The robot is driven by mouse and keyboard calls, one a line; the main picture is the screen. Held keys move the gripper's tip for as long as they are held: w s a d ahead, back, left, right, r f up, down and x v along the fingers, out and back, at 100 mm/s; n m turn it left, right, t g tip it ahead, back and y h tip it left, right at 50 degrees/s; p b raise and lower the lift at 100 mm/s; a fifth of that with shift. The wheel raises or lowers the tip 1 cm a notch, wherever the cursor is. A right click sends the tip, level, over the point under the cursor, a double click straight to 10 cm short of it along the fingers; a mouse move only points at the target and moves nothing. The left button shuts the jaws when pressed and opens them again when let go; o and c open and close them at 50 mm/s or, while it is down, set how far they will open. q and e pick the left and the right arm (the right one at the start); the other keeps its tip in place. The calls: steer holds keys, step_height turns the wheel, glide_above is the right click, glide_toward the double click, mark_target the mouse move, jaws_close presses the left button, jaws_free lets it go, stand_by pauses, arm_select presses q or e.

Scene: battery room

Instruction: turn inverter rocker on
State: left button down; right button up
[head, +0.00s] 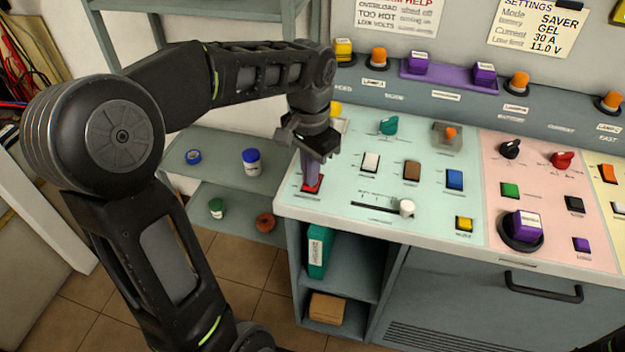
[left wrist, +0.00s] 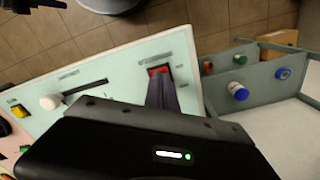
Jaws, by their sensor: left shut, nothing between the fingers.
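A red rocker switch (head: 313,184) sits at the front left corner of the pale green panel section. The small label below it is too blurred to read with certainty. My left gripper (head: 312,178) is shut and empty, pointing down with its fingertips at the rocker. In the left wrist view the closed fingers (left wrist: 160,92) reach to the red rocker (left wrist: 159,71) and hide part of it. I cannot tell whether they touch or press it, or which way the rocker is tipped. My right gripper is not in view.
Shelves with a blue-lidded jar (head: 251,161) stand left of the console. A drawer handle (head: 544,287) juts from the front.

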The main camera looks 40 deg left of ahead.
arm_select(q)
steer(key=shift+f, duration=0.35)
steer(key=shift+r, duration=0.1)
step_height(320, 180, up, 7)
steer(key=p, duration=0.5)
stand_by(0.3)
stand_by(0.5)
